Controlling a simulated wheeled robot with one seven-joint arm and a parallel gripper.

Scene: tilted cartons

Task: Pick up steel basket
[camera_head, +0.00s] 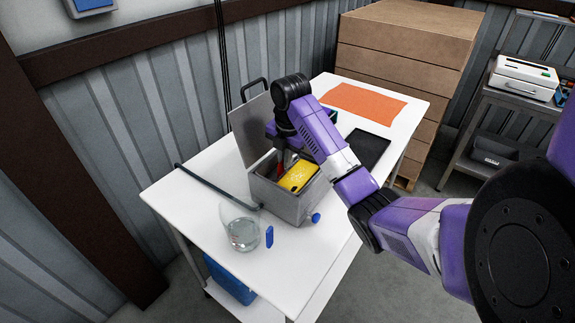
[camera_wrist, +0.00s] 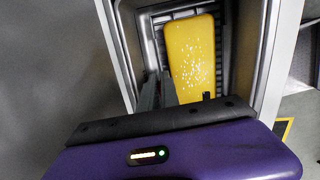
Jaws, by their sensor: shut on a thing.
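A grey metal box (camera_head: 284,205) stands on the white table with its lid (camera_head: 251,128) raised. In the wrist view, its pale rim (camera_wrist: 274,60) frames a smaller grey steel liner, which looks like the steel basket (camera_wrist: 155,42). A yellow block with white specks (camera_head: 298,176) lies inside; it also shows in the wrist view (camera_wrist: 192,55). My gripper (camera_wrist: 158,88) reaches down inside the box, left of the yellow block. Its fingers are close together, shut on what appears to be the basket's wall. The exact contact is partly hidden by my gripper's body.
A clear glass jar (camera_head: 240,228), a small blue item (camera_head: 269,236) and a blue round knob (camera_head: 316,218) are near the box's front. A dark bar (camera_head: 210,184) lies at left. An orange mat (camera_head: 362,102) and black tray (camera_head: 368,149) lie behind. Stacked cartons (camera_head: 400,65) stand beyond.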

